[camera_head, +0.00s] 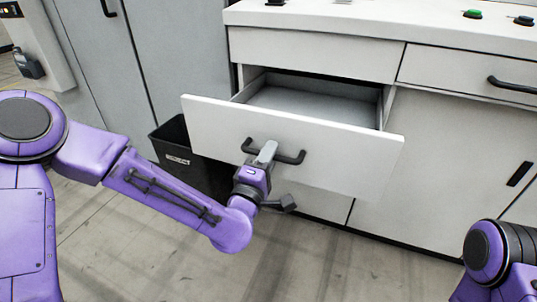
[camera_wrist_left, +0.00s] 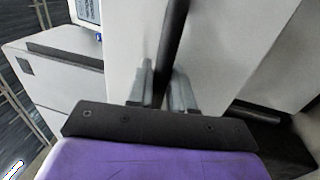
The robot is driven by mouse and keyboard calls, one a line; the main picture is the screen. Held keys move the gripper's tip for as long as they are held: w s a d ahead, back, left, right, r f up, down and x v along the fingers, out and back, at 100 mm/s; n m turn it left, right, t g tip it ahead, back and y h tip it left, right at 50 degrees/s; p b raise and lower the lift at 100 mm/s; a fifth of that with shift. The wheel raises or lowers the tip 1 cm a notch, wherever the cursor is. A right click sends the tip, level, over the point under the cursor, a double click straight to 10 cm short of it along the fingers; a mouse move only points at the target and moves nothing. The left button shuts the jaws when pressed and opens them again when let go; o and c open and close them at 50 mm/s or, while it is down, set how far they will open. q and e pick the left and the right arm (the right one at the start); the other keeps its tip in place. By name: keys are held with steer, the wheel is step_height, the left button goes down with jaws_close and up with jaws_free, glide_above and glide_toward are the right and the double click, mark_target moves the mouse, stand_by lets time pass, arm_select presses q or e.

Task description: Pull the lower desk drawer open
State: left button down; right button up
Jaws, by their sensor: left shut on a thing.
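The lower desk drawer (camera_head: 345,158) is pulled part of the way out below the upper drawer front, and its empty grey inside (camera_head: 310,100) shows. Its dark bar handle (camera_head: 290,157) runs across the front. My left gripper (camera_head: 266,153) is shut on the handle near its left half. In the left wrist view the two fingers (camera_wrist_left: 160,92) stand on either side of the dark handle bar (camera_wrist_left: 174,40), close to the drawer front (camera_wrist_left: 225,50). Of my right arm only a purple and black part shows at the lower right; its gripper is out of view.
A black bin (camera_head: 178,140) stands on the floor left of the drawer, partly behind its front. The desk top (camera_head: 390,20) carries a green button (camera_head: 472,14). Another drawer with a handle (camera_head: 512,85) is at the right. Grey cabinets (camera_head: 170,50) stand at the left. The floor in front is clear.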

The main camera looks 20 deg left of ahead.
arm_select(q)
steer(key=shift+d, duration=0.1)
steer(key=c, duration=1.2)
jaws_free()
steer(key=shift+o, duration=0.2)
steer(key=p+v, duration=0.6)
steer(key=v, duration=0.4)
steer(key=shift+s+p, duration=0.25)
steer(key=shift+p, duration=0.05)
steer(key=shift+f, duration=0.1)
